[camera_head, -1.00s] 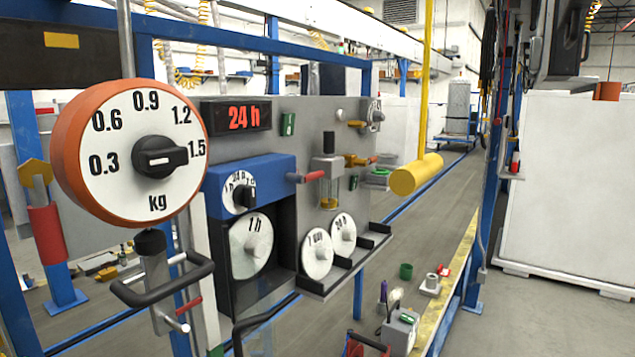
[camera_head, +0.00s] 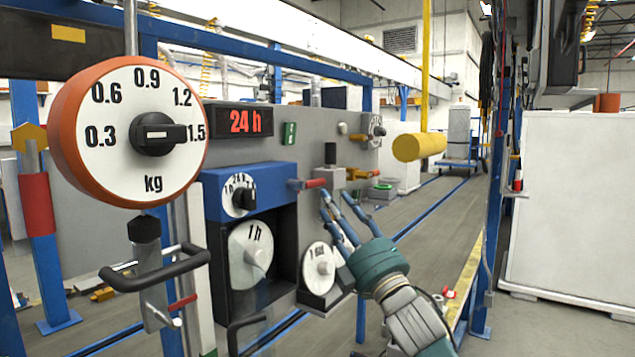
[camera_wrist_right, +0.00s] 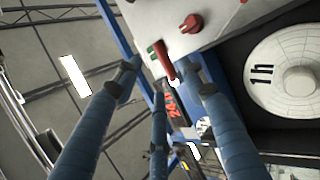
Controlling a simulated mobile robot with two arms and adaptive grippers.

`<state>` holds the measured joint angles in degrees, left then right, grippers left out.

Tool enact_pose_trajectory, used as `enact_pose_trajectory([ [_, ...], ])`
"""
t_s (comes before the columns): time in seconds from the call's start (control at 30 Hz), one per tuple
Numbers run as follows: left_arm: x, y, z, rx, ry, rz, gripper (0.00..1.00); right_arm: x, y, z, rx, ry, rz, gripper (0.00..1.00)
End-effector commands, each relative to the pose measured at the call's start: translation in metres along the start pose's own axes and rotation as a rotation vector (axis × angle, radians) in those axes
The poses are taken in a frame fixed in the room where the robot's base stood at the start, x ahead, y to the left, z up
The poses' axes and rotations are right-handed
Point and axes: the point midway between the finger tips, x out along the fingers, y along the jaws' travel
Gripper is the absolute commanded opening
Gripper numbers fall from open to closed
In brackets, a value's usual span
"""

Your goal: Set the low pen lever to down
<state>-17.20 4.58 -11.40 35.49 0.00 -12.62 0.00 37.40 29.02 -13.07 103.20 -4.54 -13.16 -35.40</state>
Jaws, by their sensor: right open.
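A red-handled lever (camera_head: 313,183) sticks out to the right from the blue box (camera_head: 250,172) on the grey panel; its handle looks roughly level. Which lever is the low pen lever I cannot tell for sure; no pen label is readable. My right gripper (camera_head: 337,198) is open and empty, its blue fingers spread and pointing up, just right of and slightly below this lever in the head view. In the right wrist view a red handle (camera_wrist_right: 163,60) shows between and beyond the spread fingers (camera_wrist_right: 158,80); contact is not visible. My left gripper is not in view.
A big orange-rimmed kg dial (camera_head: 146,165) and a dark bar handle (camera_head: 155,270) stand at the left. A 1 h disc (camera_head: 250,252) and a smaller disc (camera_head: 318,268) sit below the box. A yellow cylinder (camera_head: 418,147) hangs at the right.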

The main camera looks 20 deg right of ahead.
Motion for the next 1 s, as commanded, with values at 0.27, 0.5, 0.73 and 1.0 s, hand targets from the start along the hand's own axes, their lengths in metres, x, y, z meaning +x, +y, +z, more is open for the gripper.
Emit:
enact_pose_trajectory([
  [0.27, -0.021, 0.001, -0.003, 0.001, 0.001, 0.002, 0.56, 0.057, 0.003, -0.001, 0.003, 0.0, 0.0, 0.41],
  [0.5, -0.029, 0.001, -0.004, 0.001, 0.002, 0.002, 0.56, 0.085, 0.001, -0.001, 0.002, 0.0, -0.002, 0.41],
  [0.73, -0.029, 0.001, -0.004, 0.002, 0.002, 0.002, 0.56, 0.089, -0.001, 0.0, 0.002, 0.001, -0.003, 0.41],
  [1.0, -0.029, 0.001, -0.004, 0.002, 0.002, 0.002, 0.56, 0.089, -0.001, 0.0, 0.002, 0.001, -0.002, 0.15],
])
